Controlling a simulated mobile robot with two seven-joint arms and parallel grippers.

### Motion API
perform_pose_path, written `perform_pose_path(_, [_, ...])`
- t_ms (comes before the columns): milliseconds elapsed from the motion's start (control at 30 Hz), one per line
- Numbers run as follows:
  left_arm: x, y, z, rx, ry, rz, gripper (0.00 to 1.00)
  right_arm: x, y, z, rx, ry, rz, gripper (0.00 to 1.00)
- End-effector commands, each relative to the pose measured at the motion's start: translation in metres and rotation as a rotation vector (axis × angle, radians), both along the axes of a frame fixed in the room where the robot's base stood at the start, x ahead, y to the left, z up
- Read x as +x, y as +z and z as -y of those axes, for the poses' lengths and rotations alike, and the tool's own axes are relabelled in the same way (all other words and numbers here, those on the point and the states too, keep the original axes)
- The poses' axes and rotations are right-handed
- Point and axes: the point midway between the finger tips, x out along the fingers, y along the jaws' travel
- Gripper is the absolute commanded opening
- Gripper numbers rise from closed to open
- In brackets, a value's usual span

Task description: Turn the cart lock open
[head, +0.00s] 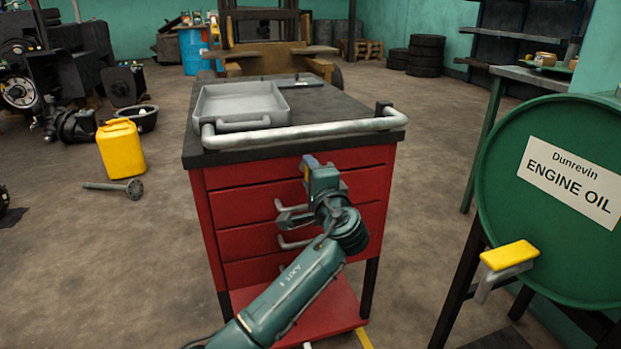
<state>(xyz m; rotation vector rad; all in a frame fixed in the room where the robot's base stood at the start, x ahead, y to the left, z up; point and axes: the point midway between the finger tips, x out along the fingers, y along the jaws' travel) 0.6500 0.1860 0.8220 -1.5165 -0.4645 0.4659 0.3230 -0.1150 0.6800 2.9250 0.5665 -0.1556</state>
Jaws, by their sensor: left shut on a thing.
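The red tool cart (235,207) stands in front of me, with a dark top and several drawers. My left arm reaches up from the bottom of the view to the cart's front. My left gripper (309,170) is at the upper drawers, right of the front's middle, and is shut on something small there. I take this to be the cart lock, but the gripper hides it and how far it is turned. Grey drawer handles (293,243) show beside and below the gripper. My right gripper is not in view.
A grey tray (240,104) lies on the cart top behind a push bar (300,132). A green oil drum (545,200) with a yellow handle (510,255) stands close on the right. A yellow can (121,150) is on the floor at left. Floor between can and cart is mostly clear.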

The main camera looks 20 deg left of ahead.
Motion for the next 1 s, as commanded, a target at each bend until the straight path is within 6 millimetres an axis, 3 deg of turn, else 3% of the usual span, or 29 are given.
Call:
perform_pose_path(500, [-0.0005,-0.0021,0.0008,-0.02,-0.001,0.008,0.19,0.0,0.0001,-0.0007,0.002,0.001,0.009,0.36])
perform_pose_path(533, [-0.0005,-0.0021,0.0009,-0.02,-0.001,0.008,0.43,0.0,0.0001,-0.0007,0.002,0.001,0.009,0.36])
perform_pose_path(800, [-0.0002,-0.001,0.0005,-0.017,0.0,0.009,0.64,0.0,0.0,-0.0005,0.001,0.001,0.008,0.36])
perform_pose_path(1000, [-0.0002,-0.0005,0.0004,-0.016,0.0,0.01,0.64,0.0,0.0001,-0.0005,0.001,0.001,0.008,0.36])
